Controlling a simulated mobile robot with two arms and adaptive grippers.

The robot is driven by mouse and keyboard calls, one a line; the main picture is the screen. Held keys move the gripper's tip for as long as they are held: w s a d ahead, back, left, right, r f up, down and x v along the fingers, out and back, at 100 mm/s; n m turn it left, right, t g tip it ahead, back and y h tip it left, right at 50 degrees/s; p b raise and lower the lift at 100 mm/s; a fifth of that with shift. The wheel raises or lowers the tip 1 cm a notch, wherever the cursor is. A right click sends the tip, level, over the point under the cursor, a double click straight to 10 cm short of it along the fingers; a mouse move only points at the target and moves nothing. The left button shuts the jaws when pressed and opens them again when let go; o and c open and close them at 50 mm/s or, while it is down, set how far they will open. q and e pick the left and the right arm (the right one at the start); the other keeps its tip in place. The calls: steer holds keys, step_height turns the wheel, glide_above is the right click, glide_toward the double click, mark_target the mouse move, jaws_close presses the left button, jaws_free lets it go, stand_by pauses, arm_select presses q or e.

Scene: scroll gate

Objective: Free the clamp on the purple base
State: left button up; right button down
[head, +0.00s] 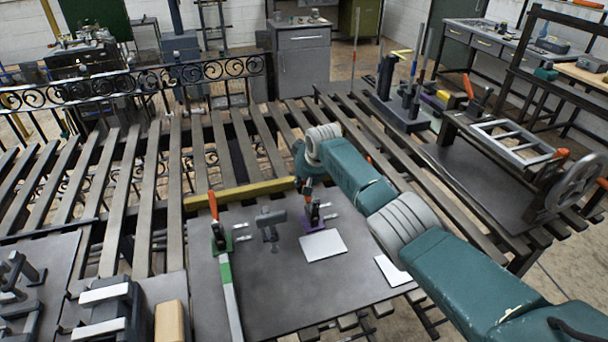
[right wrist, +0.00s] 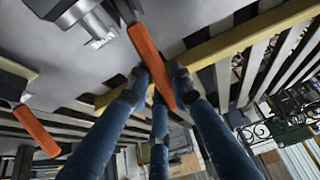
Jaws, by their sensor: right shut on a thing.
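The clamp on the purple base (head: 313,222) stands on the grey plate, at the right end of the yellow bar (head: 240,193). My right gripper (head: 307,184) comes down on it from above. In the right wrist view its blue fingers (right wrist: 165,82) are shut on the clamp's orange handle (right wrist: 147,50). In the head view only a little of this handle shows, because my gripper covers it. A second clamp on a green base (head: 220,237) stands to the left, with its orange handle (head: 213,206) upright. My left gripper is not in view.
A grey bracket-like part (head: 269,225) stands between the two clamps. A white sheet (head: 323,245) lies in front of the purple base. A slatted table surrounds the grey plate (head: 275,290), with a scroll railing (head: 190,72) behind. The front of the plate is mostly clear.

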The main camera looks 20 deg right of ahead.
steer(key=shift+s+f, duration=0.1)
steer(key=shift+f, duration=0.05)
steer(key=c, duration=1.6)
jaws_free()
steer(key=shift+o, duration=0.6)
steer(key=shift+w, duration=0.2)
steer(key=shift+v, duration=0.85)
steer(key=v, duration=1)
steer(key=shift+s, duration=0.1)
